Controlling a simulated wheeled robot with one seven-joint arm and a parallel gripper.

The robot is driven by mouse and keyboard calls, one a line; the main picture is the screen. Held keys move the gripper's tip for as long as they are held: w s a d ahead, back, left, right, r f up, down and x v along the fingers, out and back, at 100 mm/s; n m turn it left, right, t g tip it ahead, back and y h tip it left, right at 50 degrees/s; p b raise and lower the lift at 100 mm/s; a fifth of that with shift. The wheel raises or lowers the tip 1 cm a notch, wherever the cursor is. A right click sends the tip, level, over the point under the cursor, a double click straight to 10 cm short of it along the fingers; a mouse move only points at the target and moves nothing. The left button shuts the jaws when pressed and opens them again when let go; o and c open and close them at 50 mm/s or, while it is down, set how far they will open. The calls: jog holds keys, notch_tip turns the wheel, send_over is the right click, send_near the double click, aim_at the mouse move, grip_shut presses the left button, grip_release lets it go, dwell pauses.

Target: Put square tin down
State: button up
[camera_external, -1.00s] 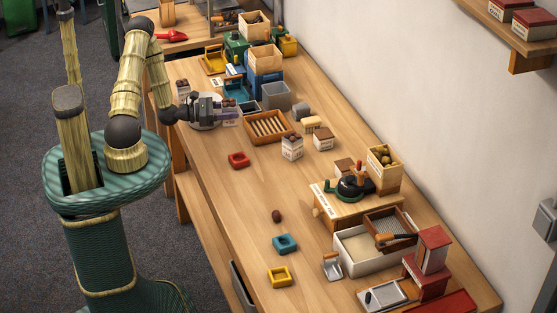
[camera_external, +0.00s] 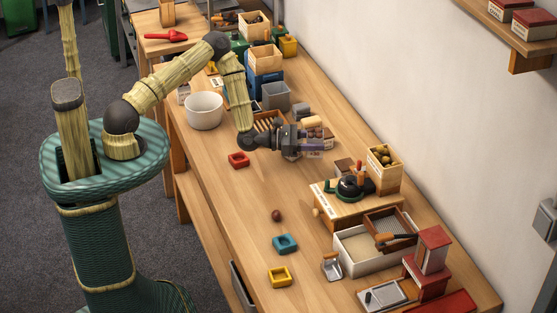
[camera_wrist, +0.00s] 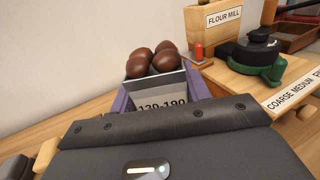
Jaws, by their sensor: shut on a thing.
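My gripper (camera_external: 312,150) is over the middle of the workbench, in front of the slatted wooden tray, pointing right. In the wrist view its purple fingers are on both sides of a square tin (camera_wrist: 163,103) with a pale label that seems to read "120-190". The gripper is shut on this tin. Several dark brown chestnuts (camera_wrist: 152,60) fill it above the rim. The tin looks roughly upright. The gripper hides most of it in the external view, and I cannot tell whether its base touches the bench.
The mill stand (camera_external: 345,204) and wooden flour box (camera_external: 384,175) are to the right. A red square holder (camera_external: 238,160) and white bowl (camera_external: 204,110) are to the left.

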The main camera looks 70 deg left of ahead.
aim_at(315, 157)
jog(key=shift+d, duration=0.2)
jog(key=shift+f+p, duration=0.4)
jog(key=shift+f, duration=2.45)
jog(key=shift+f, duration=0.1)
jog(key=shift+f+p, duration=0.3)
jog(key=shift+f, duration=1.7)
jog(key=shift+f, duration=0.2)
jog(key=o, duration=1)
jog(key=shift+o, duration=0.2)
jog(key=shift+a+r, duration=0.1)
jog(key=shift+r, duration=0.1)
